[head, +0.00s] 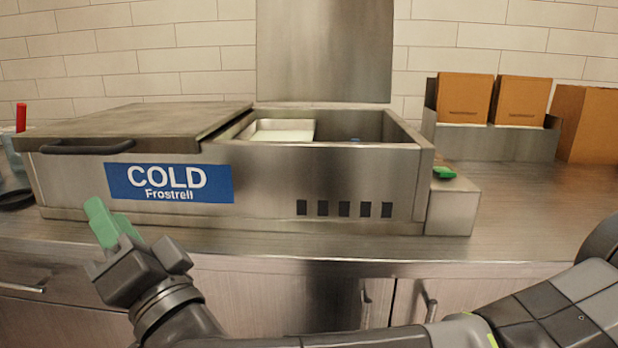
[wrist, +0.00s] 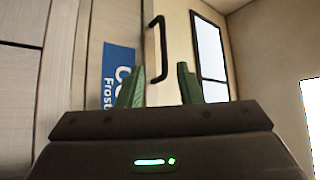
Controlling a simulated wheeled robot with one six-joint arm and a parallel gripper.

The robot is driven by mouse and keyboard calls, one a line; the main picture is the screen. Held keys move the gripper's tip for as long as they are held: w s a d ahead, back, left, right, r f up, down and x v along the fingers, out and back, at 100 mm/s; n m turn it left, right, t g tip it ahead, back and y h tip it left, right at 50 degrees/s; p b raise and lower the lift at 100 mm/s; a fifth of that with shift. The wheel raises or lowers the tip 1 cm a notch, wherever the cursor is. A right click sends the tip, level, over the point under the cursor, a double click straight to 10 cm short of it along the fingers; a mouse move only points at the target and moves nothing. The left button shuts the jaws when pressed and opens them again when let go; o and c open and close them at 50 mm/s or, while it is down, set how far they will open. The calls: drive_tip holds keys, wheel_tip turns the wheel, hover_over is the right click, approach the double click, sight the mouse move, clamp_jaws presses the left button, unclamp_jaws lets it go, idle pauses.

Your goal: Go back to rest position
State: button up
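My gripper (head: 101,218) is in the lower left of the head view, in front of the cold unit and below its blue label. Its green fingers also show in the wrist view (wrist: 160,84), spread apart with nothing between them. The steel cold unit (head: 270,190) sits on the counter with a blue "COLD Frostrell" label (head: 168,183). Its lid (head: 140,122) covers the left part, and the right part is open. The lid's dark handle (head: 88,147) also shows in the wrist view (wrist: 157,48), beyond the fingers.
A white tray (head: 282,131) sits inside the open part. A green object (head: 444,172) rests on a steel block at the unit's right end. Brown boxes (head: 464,97) stand at the back right. The steel counter (head: 540,215) is clear at the right. Cabinet handles (head: 430,303) project below it.

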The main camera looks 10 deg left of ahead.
sight(74, 153)
drive_tip(key=shift+b+x, duration=1.45)
drive_tip(key=shift+x, duration=5.4)
drive_tip(key=shift+r, duration=0.15)
